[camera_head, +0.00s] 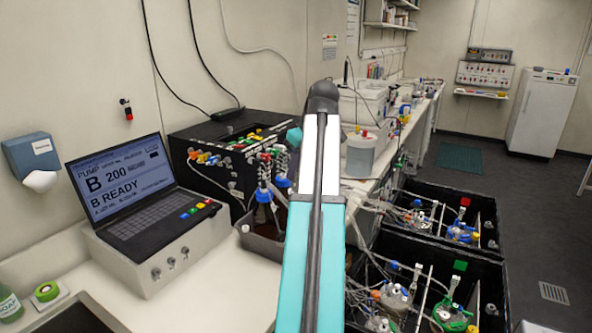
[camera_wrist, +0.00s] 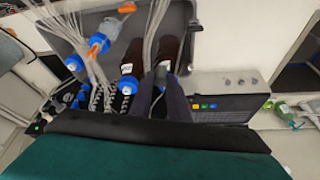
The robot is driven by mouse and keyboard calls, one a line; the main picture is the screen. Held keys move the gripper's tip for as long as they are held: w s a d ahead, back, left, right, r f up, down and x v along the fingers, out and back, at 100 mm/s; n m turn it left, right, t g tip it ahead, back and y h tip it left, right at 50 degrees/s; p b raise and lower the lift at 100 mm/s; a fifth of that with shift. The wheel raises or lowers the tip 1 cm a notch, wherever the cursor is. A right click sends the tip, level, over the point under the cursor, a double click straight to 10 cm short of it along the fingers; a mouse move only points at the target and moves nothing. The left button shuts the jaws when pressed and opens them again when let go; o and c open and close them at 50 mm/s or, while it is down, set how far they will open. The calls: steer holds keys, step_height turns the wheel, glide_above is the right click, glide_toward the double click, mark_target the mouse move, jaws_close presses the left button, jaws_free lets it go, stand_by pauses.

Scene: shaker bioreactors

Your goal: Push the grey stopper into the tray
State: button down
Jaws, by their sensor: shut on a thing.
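The grey tray (camera_wrist: 62,22) fills the upper left of the wrist view, holding brown bottles (camera_wrist: 134,54) and blue-capped bottles with tubing. In the head view the tray (camera_head: 262,244) shows partly, left of my arm, which hides the rest. My gripper (camera_wrist: 162,82) has its dark fingers close together at the tray's edge in the wrist view. Between the fingertips is a small grey piece, which looks like the grey stopper (camera_wrist: 161,71). It is right by a brown bottle, and I cannot tell whether they touch. My gripper is hidden in the head view.
A laptop (camera_head: 120,185) on a white pump box (camera_head: 165,262) stands left of the tray. A black rack with coloured fittings (camera_head: 215,160) is behind it. Black crates (camera_head: 440,215) with vessels stand at right. The white bench in front of the tray is clear.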

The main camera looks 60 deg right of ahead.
stand_by(0.4)
steer(key=w+a+f+n+y, duration=0.1)
steer(key=w+a+f+n, duration=0.2)
steer(key=w+a, duration=0.9)
steer(key=w+a+f+n+y, duration=0.1)
steer(key=w+a+f+n, duration=0.15)
steer(key=w+a, duration=1)
steer(key=w+a+f, duration=0.2)
steer(key=a+f, duration=0.1)
steer(key=a, duration=0.8)
steer(key=w+a+f+m, duration=0.1)
steer(key=w+a+f, duration=0.2)
steer(key=a, duration=0.8)
steer(key=w+a+f+m, duration=0.1)
steer(key=w+a+f, duration=0.2)
steer(key=a, duration=0.8)
steer(key=shift+a+f+h, duration=0.2)
steer(key=shift+f+h, duration=0.2)
steer(key=shift+f, duration=0.4)
steer(key=shift+s+m, duration=0.15)
steer(key=shift+m, duration=0.1)
